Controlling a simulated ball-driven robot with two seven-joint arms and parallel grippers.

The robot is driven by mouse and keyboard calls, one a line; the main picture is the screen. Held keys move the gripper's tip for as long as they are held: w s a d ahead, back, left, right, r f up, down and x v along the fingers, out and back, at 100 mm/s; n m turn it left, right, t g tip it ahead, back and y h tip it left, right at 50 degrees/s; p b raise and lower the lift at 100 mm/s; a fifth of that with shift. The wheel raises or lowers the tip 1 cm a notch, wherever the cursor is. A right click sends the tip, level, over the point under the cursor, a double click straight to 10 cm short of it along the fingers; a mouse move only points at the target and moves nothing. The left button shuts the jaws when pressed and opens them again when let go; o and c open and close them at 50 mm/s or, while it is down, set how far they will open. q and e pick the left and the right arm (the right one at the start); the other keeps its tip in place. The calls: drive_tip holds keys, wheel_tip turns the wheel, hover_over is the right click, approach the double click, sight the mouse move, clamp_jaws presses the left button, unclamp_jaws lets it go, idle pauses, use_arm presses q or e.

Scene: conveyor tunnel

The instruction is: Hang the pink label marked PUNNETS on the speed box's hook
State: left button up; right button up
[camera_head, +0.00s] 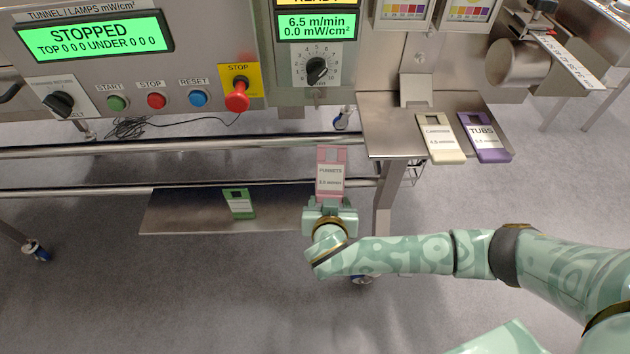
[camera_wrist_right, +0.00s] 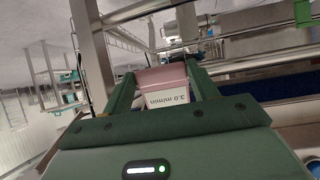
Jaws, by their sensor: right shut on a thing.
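The pink label (camera_head: 331,178) reads PUNNETS and 3.0 m/min. My right gripper (camera_head: 331,204) is shut on its lower end and holds it upright in front of the rails, below the speed box. The label also shows between the fingers (camera_wrist_right: 160,97) in the right wrist view. The speed box (camera_head: 318,60) has a green display reading 6.5 m/min and a black dial (camera_head: 317,69). A small metal peg (camera_head: 318,95) shows at its lower edge; I cannot tell surely if it is the hook. My left gripper is not in view.
A cream label (camera_head: 440,139) and a purple TUBS label (camera_head: 485,138) lie on the metal shelf (camera_head: 385,140) at right. A green label (camera_head: 238,203) lies on the lower shelf (camera_head: 180,212). Red stop button (camera_head: 237,97) and steel rails (camera_head: 200,147) are near.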

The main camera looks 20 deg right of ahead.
sight(318, 167)
drive_tip(key=w+r+t, duration=0.4)
drive_tip(key=r, duration=0.1)
drive_tip(key=shift+w+a+r+n, duration=0.2)
drive_tip(key=shift+w+a+n, duration=0.05)
drive_tip(key=shift+a+n, duration=0.15)
drive_tip(key=shift+w+a+r+t+h, duration=0.1)
drive_tip(key=shift+r+t+h, duration=0.2)
drive_tip(key=shift+t, duration=0.7)
drive_tip(key=shift+w, duration=0.6)
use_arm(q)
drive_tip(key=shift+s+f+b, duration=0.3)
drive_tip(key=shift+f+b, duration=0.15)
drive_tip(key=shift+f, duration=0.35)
use_arm(e)
drive_tip(key=shift+x, duration=1.15)
use_arm(q)
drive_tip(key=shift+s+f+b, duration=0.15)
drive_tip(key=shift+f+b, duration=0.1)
drive_tip(key=shift+b, duration=0.05)
use_arm(e)
drive_tip(key=shift+f, duration=0.15)
drive_tip(key=shift+w, duration=0.1)
